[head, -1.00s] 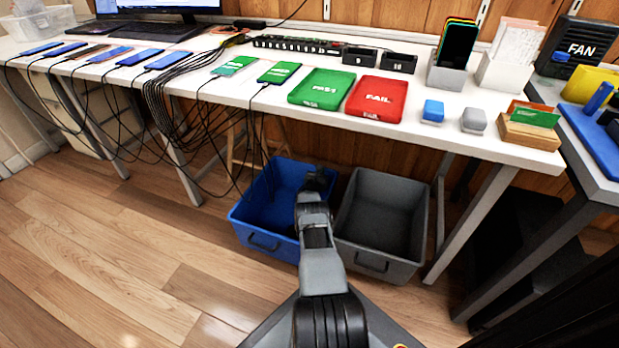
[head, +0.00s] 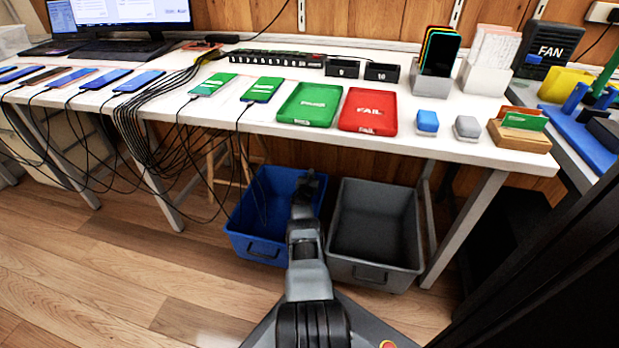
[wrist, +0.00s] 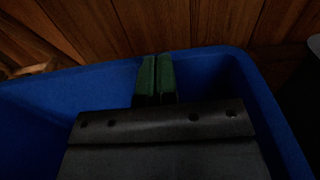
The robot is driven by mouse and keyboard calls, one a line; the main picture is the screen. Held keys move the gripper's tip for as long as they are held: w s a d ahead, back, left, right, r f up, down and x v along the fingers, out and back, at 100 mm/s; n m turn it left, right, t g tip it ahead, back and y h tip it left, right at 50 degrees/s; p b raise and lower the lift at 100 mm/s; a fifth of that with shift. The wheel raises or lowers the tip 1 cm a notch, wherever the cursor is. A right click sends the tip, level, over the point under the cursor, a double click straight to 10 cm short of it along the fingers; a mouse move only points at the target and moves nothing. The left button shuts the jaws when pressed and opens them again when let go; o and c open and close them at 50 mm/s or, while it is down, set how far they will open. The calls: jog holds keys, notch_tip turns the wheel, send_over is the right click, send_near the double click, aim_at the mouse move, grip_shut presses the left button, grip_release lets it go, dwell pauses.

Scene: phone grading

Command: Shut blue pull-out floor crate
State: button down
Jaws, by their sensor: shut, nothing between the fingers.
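The blue crate (head: 256,248) stands on the floor under the white table, its near end with a handle facing me. In the head view my arm crosses over its right side. My gripper (head: 311,178) is near the crate's far right part, mostly hidden behind my own wrist. In the wrist view the gripper's green fingertips (wrist: 156,78) are together and empty. They show against the far wall of the blue crate (wrist: 215,62), close to its rim. I cannot tell whether they touch it.
A grey crate (head: 372,272) stands right of the blue one. The white table (head: 455,150) overhangs both, its legs to either side. Black cables (head: 150,140) hang at the left. A wooden wall is behind. Open floor lies at the front left.

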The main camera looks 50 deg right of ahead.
jog(key=shift+d+r+p, duration=0.25)
jog(key=shift+r+p, duration=0.05)
jog(key=shift+r, duration=0.3)
jog(key=p+v, duration=1.3)
jog(key=v, duration=0.1)
jog(key=shift+a+f, duration=0.3)
jog(key=shift+f, duration=0.35)
